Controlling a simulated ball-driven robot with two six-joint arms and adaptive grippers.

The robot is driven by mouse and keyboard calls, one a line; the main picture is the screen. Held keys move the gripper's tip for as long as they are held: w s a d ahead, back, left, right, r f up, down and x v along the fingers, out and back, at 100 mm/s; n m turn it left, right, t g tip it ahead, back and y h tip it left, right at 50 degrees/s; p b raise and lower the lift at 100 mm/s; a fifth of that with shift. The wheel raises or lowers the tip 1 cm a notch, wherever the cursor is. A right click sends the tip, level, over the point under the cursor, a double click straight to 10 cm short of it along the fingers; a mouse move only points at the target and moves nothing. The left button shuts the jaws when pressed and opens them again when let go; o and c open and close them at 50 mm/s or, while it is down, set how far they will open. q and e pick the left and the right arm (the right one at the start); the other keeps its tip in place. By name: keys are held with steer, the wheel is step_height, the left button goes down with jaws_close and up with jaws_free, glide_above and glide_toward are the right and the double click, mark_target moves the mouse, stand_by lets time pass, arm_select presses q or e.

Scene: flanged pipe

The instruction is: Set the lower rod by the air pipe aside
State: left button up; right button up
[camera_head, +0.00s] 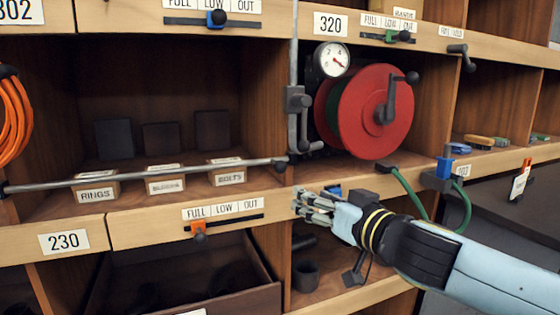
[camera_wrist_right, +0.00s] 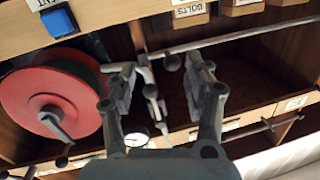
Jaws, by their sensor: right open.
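My left gripper is not in view.
A red hose reel (camera_head: 372,110) with a crank and a gauge (camera_head: 332,60) fill the bay right of the pipe. Boxes marked rings, another label and bolts (camera_head: 227,172) sit behind the rod. An open drawer (camera_head: 180,280) is below. Another rod (camera_wrist_right: 255,130) shows in the wrist view.

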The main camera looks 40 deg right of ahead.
mark_target(284, 167)
steer(key=shift+t+y, duration=0.3)
steer(key=w+r+p, duration=0.1)
steer(key=w, duration=0.2)
steer(key=w+r+p, duration=0.1)
steer(key=w+p, duration=0.1)
steer(key=w, duration=0.1)
steer(key=w+r+p, duration=0.1)
steer(key=w+r, duration=0.1)
steer(key=w, duration=0.1)
steer(key=shift+w+a+p, duration=0.1)
steer(key=shift+a+p, duration=0.2)
steer(key=shift+a, duration=0.05)
steer(key=shift+w+f, duration=0.25)
steer(key=shift+w, duration=0.4)
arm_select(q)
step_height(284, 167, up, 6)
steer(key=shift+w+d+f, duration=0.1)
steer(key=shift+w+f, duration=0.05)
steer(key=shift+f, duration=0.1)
arm_select(e)
jaws_close()
